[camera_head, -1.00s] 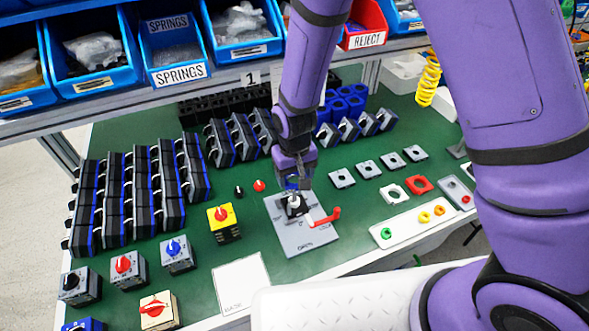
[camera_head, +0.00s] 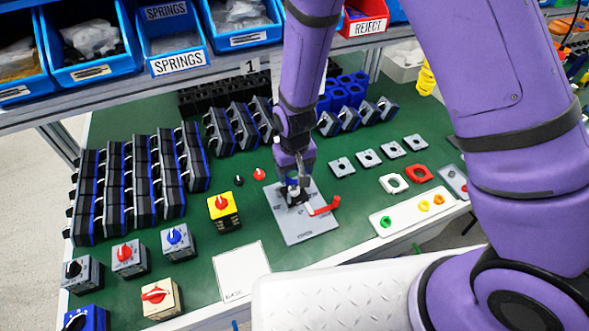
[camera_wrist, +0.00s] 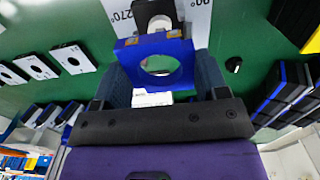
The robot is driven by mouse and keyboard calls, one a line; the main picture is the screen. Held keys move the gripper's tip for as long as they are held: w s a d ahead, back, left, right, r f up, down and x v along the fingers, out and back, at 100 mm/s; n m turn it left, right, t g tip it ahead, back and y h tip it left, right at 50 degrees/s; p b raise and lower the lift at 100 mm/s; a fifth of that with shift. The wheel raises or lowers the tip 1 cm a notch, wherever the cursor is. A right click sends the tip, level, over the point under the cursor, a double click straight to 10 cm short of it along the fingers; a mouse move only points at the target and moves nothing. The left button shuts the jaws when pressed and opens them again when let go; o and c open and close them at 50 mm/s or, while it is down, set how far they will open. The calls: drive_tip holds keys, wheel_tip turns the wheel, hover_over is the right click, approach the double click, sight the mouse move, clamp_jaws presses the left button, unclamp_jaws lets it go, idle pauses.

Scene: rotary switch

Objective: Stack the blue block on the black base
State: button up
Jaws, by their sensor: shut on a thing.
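My gripper (camera_head: 293,183) is shut on the blue block (camera_wrist: 128,62), a square piece with a round hole, seen between the fingers in the wrist view. In the head view the block (camera_head: 291,181) is mostly hidden by the fingers. The black base (camera_head: 297,197) sits on a grey plate (camera_head: 308,228) with degree marks. The base also shows at the top of the wrist view (camera_wrist: 143,10), with a white post (camera_wrist: 160,23) in it. The block is just above the base. I cannot tell whether they touch.
A red handle (camera_head: 326,207) sticks out right of the base. A yellow switch box (camera_head: 223,211) stands to the left. Black and red knobs (camera_head: 259,174) lie behind. Grey square plates (camera_head: 368,158) lie to the right. Bins (camera_head: 247,24) hang above the back.

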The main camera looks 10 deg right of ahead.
drive_tip(key=shift+f, duration=1.75)
drive_tip(key=o, duration=1)
wheel_tip(320, 180, up, 11)
drive_tip(key=s+d+r+m+t, duration=0.1)
drive_tip(key=d+r, duration=0.4)
drive_tip(key=r, duration=0.3)
drive_tip(key=s+d+r+t+y, duration=0.1)
drive_tip(key=d+r, duration=0.3)
drive_tip(key=r, duration=0.3)
drive_tip(key=s+d+r+m+t, duration=0.1)
drive_tip(key=d+r, duration=0.4)
drive_tip(key=r, duration=0.3)
drive_tip(key=s+d+r+t, duration=0.1)
drive_tip(key=s+d+r, duration=0.4)
drive_tip(key=s, duration=0.2)
drive_tip(key=s+d+r+m+t+h, duration=0.1)
drive_tip(key=s+d+r, duration=0.4)
drive_tip(key=s, duration=0.3)
drive_tip(key=shift+s+d, duration=0.3)
